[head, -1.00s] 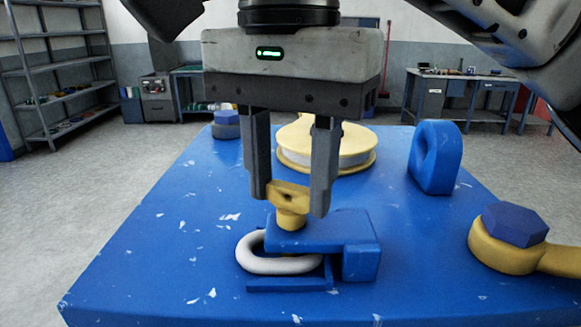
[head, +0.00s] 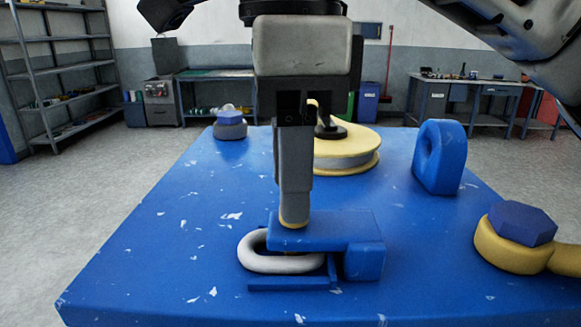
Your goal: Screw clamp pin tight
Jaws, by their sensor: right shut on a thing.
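The blue clamp (head: 345,229) sits on the blue table toward its front. A white chain link (head: 275,264) lies in the clamp's opening and sticks out to the left. The yellow clamp pin (head: 292,219) stands upright in the top of the clamp; only its lower part shows. My right gripper (head: 294,205) points straight down over the pin and is shut on it, seen edge-on, so one finger hides the other and the pin's head. My left gripper is not in view.
The blue table (head: 200,230) has bare room left of the clamp. A yellow sheave (head: 345,152) lies behind the gripper. A blue eye lug (head: 439,157) stands at the back right. A blue hex bolt (head: 521,224) in a yellow ring sits at the right, another bolt (head: 230,123) at the back left.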

